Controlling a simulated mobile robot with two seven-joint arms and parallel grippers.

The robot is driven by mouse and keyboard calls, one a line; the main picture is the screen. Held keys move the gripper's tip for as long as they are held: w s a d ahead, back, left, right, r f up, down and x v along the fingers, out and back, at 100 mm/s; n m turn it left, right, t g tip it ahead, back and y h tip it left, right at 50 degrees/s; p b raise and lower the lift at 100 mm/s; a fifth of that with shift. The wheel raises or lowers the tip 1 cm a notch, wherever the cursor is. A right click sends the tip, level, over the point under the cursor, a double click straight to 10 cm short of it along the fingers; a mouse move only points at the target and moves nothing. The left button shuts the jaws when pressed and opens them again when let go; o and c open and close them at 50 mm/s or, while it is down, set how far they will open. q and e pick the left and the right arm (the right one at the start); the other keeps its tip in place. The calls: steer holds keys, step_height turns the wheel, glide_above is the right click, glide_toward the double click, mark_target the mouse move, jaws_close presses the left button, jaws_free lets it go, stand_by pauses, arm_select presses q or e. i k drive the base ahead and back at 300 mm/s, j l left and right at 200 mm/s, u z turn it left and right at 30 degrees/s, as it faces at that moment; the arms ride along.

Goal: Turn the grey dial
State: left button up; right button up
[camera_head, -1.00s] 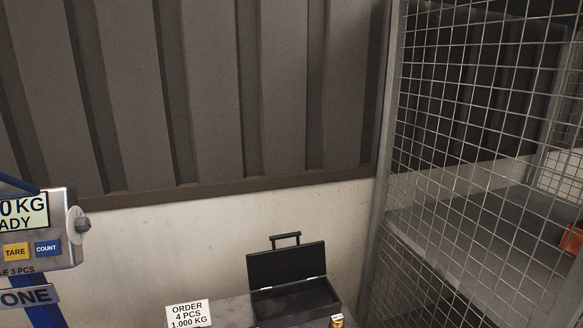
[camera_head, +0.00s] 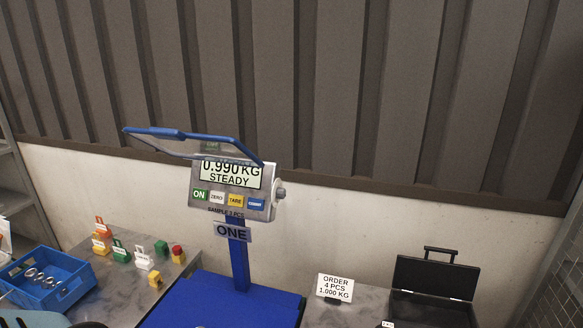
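The grey dial (camera_head: 280,193) is a small round knob on the right side of the scale's display head (camera_head: 232,188). The display reads 0.990 KG STEADY. Below it are green ON, white ZERO, yellow TARE and blue COUNT buttons. A clear, blue-edged cover (camera_head: 190,146) is tilted up above the display. A blue post with a plate reading ONE (camera_head: 231,232) carries the head above a blue platform (camera_head: 225,300). Nothing touches the dial.
A blue crate (camera_head: 78,264) with metal rings is at the left. Several coloured blocks with labels stand beside it. An order card (camera_head: 336,288) and an open black case (camera_head: 434,283) are to the right. A ribbed wall is behind.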

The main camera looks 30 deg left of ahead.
mark_target(281, 193)
steer(key=u, duration=1.4)
